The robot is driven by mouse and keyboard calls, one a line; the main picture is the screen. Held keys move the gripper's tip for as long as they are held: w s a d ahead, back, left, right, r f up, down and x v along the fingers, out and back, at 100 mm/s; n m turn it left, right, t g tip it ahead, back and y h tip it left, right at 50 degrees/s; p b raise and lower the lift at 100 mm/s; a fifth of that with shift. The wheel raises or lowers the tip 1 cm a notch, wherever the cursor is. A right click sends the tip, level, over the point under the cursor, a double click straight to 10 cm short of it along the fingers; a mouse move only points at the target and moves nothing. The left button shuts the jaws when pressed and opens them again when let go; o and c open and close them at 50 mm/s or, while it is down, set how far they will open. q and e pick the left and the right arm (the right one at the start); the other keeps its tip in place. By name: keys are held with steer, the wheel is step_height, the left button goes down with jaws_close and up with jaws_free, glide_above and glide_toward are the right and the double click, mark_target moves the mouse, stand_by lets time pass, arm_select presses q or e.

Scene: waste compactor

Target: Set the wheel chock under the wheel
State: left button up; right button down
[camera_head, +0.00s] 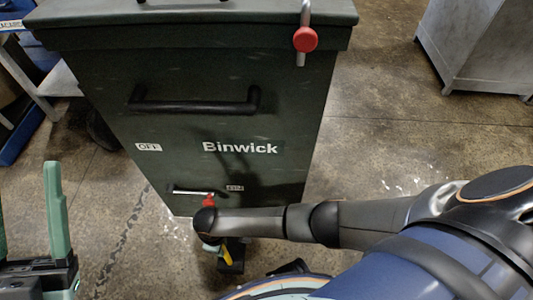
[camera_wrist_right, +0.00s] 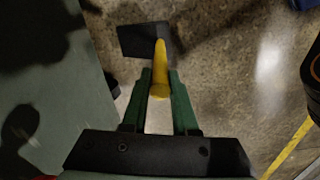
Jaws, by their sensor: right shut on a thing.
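The wheel chock is a black block with a yellow handle. In the head view the chock (camera_head: 235,250) is low in front of the green bin, partly hidden by my right gripper (camera_head: 222,252). In the right wrist view the chock (camera_wrist_right: 135,40) lies beyond the fingertips over the concrete floor. My right gripper (camera_wrist_right: 160,85) is shut on its yellow handle (camera_wrist_right: 161,65). I cannot tell whether the chock touches the floor. A dark wheel (camera_head: 103,132) shows at the bin's left side. My left gripper (camera_head: 28,215) is open and empty at the lower left.
The green Binwick bin (camera_head: 300,120) stands upright, with a black bar handle (camera_head: 195,106), a red-knobbed lever (camera_head: 305,40) and a lower red-tipped lever (camera_head: 208,201). A grey cabinet (camera_head: 480,45) stands at the upper right. Floor right of the bin is clear.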

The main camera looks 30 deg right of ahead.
steer(key=s+d+f+b, duration=0.1)
steer(key=d+b, duration=0.1)
steer(key=d, duration=0.6)
steer(key=s+d+f+b, duration=0.1)
steer(key=d+f, duration=0.1)
steer(key=d, duration=0.7)
steer(key=shift+d+f+b, duration=0.2)
steer(key=shift+d+b, duration=0.1)
steer(key=shift+b, duration=0.05)
steer(key=shift+s+f, duration=0.1)
steer(key=c, duration=0.7)
jaws_free()
steer(key=shift+s+f, duration=0.1)
steer(key=shift+s, duration=0.05)
